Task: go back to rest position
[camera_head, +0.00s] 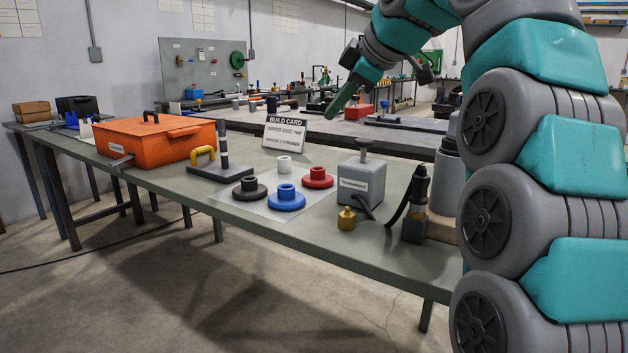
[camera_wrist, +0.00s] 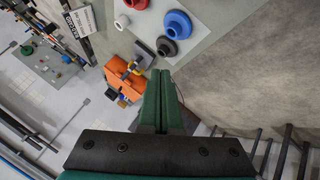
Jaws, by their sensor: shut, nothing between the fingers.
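My gripper (camera_head: 333,106) is raised above the bench at the upper middle of the head view, its green fingers pointing down and left. In the wrist view my gripper (camera_wrist: 160,78) shows its green fingers together with nothing between them. It is apart from everything on the bench. Below it on a pale mat stand a black pulley (camera_head: 249,189), a blue pulley (camera_head: 286,198), a red pulley (camera_head: 318,178) and a small white cylinder (camera_head: 284,164).
The bench (camera_head: 240,228) also holds an orange toolbox (camera_head: 158,140), a stand with a dark post (camera_head: 224,150), a build card (camera_head: 285,133), a grey box (camera_head: 361,183), a brass piece (camera_head: 346,218) and a dark tool (camera_head: 417,200). Open floor (camera_head: 150,290) lies in front.

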